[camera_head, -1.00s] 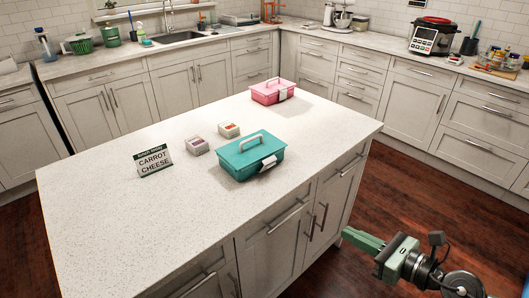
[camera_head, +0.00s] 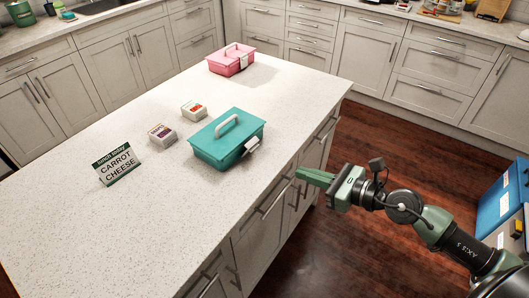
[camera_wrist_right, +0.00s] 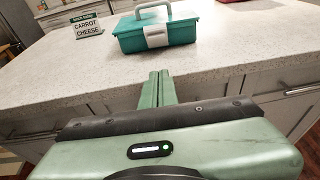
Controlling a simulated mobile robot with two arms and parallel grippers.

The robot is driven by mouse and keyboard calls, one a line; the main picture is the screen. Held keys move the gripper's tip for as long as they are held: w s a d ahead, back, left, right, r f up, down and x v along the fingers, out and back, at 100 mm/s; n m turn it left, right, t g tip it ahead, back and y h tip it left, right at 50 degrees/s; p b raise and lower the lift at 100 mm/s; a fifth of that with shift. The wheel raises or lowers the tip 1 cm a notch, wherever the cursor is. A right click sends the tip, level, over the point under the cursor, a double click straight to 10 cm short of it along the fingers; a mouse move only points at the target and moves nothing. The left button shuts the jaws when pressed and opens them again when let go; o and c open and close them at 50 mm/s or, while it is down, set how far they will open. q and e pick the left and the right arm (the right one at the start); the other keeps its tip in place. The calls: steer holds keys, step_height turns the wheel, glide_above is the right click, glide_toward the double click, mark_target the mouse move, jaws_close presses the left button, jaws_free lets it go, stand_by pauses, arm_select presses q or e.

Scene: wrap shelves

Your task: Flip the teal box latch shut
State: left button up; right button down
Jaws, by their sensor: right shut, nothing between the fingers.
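The teal box (camera_head: 228,139) stands on the white island top near its right edge, with its lid down and a light handle on top. Its pale latch (camera_head: 250,146) is on the side facing the island's right edge and sticks outward. The box also shows in the right wrist view (camera_wrist_right: 183,33), with the latch (camera_wrist_right: 157,36) on its near face. My right gripper (camera_head: 302,175) is shut and empty. It is off the island's right side, short of the box and touching nothing. In the right wrist view its green fingers (camera_wrist_right: 159,78) point toward the latch. My left gripper is out of view.
A pink box (camera_head: 231,60) stands at the island's far end. Two small labelled containers, one purple (camera_head: 162,134) and one red (camera_head: 194,110), sit left of the teal box. A sign (camera_head: 117,162) reads "carrot cheese". The near island top is clear. A blue object (camera_head: 500,205) is at right.

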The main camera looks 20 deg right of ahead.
mark_target(276, 171)
steer(key=p+x, duration=0.1)
steer(key=x, duration=0.3)
steer(key=p+x, duration=0.1)
steer(key=x, duration=0.4)
steer(key=shift+w+a+r+p, duration=0.1)
steer(key=shift+w+r+p, duration=0.1)
steer(key=shift+p, duration=0.15)
steer(key=shift+w+a+r+p, duration=0.35)
steer(key=shift+w+a+p, duration=0.1)
steer(key=shift+w, duration=0.15)
steer(key=shift+w+a+r+p, duration=0.35)
steer(key=shift+w+a+p, duration=0.1)
steer(key=shift+w, duration=0.15)
steer(key=shift+w+a, duration=0.2)
steer(key=shift+w, duration=0.05)
steer(key=shift+d+r, duration=0.1)
steer(key=shift+d, duration=0.05)
